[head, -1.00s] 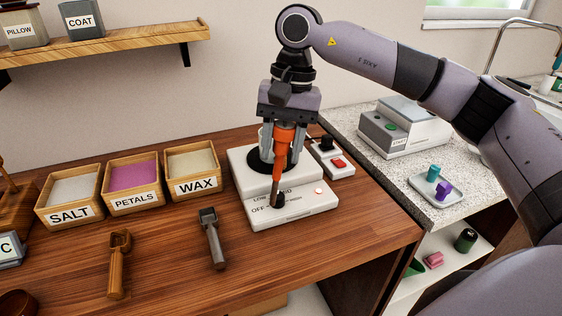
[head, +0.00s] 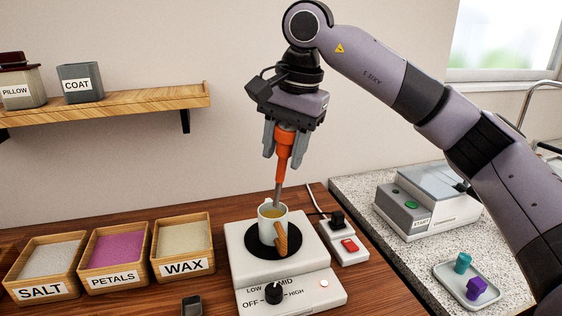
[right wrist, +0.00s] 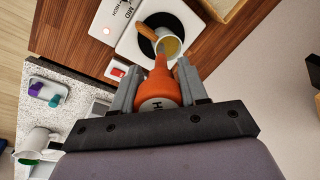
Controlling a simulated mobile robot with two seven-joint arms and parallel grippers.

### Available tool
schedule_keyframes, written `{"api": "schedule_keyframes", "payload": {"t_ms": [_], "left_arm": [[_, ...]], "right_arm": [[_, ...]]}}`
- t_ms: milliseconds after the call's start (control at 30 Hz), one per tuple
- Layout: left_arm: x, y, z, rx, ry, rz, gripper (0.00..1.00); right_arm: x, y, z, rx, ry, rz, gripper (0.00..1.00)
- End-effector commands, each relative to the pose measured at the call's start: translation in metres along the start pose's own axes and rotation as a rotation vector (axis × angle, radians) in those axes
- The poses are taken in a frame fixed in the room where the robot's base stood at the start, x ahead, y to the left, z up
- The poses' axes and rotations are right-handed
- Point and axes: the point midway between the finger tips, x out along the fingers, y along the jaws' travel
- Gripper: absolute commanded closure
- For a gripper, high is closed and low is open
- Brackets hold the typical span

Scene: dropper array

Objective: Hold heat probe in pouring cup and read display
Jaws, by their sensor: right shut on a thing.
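The heat probe (head: 284,145) has an orange handle and a thin metal shaft pointing down. My right gripper (head: 284,154) is shut on its handle, above the pouring cup (head: 267,230). The cup is white with a wooden handle and holds yellowish liquid. It stands upright on the black round plate of the white heater. The shaft's lower end overlaps the cup's mouth; I cannot tell whether it touches the liquid. In the right wrist view the orange handle (right wrist: 160,88) lies between the fingers, with the cup (right wrist: 168,42) beyond. No readable display shows. My left gripper is not in view.
The heater (head: 243,280) has a black knob and a small light. A power strip (head: 350,257) with a red switch lies to its right. Bins of salt (head: 42,290), petals (head: 117,280) and wax (head: 185,268) stand to the left. A tray (head: 470,297) is on the right counter.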

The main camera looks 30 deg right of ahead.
Motion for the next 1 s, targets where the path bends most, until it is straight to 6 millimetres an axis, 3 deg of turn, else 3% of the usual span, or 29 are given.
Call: {"api": "schedule_keyframes", "payload": {"t_ms": [367, 1000], "left_arm": [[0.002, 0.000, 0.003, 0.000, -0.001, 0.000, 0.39], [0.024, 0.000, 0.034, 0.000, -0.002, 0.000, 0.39]], "right_arm": [[-0.008, 0.000, -0.003, 0.045, 0.026, -0.006, 0.87], [0.045, 0.001, -0.009, 0.045, 0.025, -0.004, 0.87]]}}
